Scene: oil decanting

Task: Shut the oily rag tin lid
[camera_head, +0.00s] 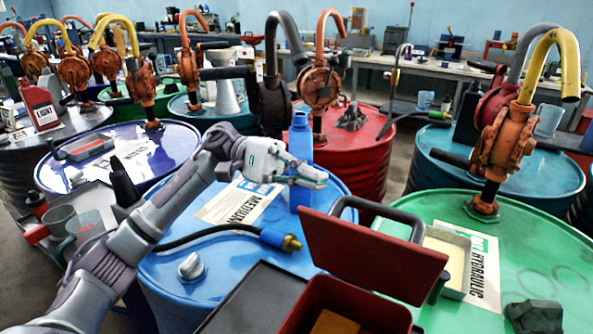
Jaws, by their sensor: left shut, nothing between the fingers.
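The oily rag tin (296,319) is a dark red open box at the bottom centre, cut off by the lower edge of the picture. A tan patch shows inside it. Its dark red lid (372,257) stands raised and tilted at the back of the box, so the tin is open. A dark grey handle (385,208) shows behind the lid's top edge. My left gripper (318,178) is shut and empty above the blue drum, up and left of the lid and apart from it. My right gripper is not in view.
A blue bottle (300,150) stands beside my left gripper. A hose with a brass tip (290,243) and a grey cap (191,267) lie on the blue drum (215,302). A green drum (537,262) stands right of the tin. Several pump drums stand behind.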

